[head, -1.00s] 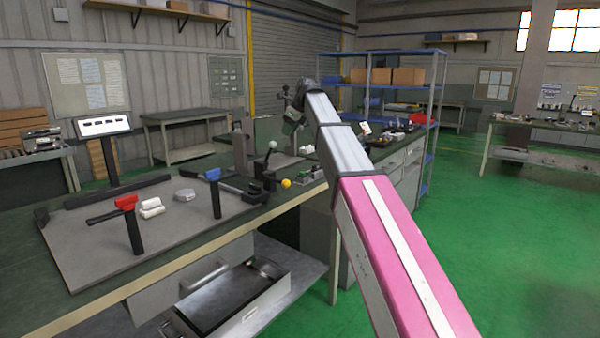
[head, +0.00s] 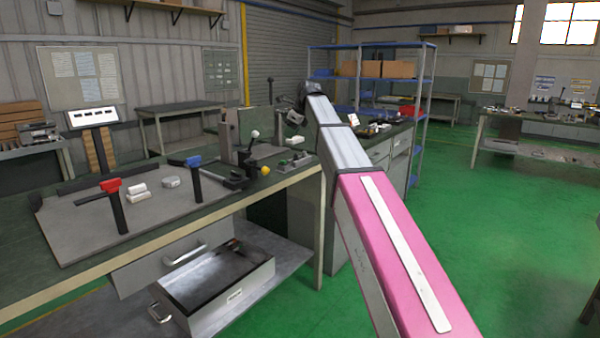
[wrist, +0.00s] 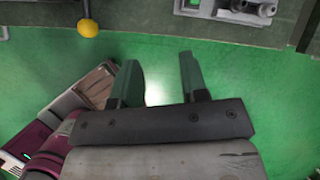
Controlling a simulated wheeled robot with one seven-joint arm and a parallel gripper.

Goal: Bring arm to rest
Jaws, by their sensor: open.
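My gripper (wrist: 160,75) shows in the wrist view with its two fingers apart and nothing between them. Green floor lies beneath it, with the bench edge at the top of that view. In the head view my pink and silver arm reaches from the lower right toward the bench; its far end is partly hidden behind its own links, and I cannot make out the fingers there. A yellow ball knob (wrist: 88,27) is near the bench edge, above and left of the fingers in the wrist view; it also shows in the head view (head: 265,170).
The workbench (head: 140,242) carries a red-topped stand (head: 111,186), a blue-topped stand (head: 194,162), white blocks (head: 138,191) and a panel (head: 93,117). A drawer (head: 235,300) stands open below. A blue-framed shelf (head: 427,80) is behind. Green floor at right is clear.

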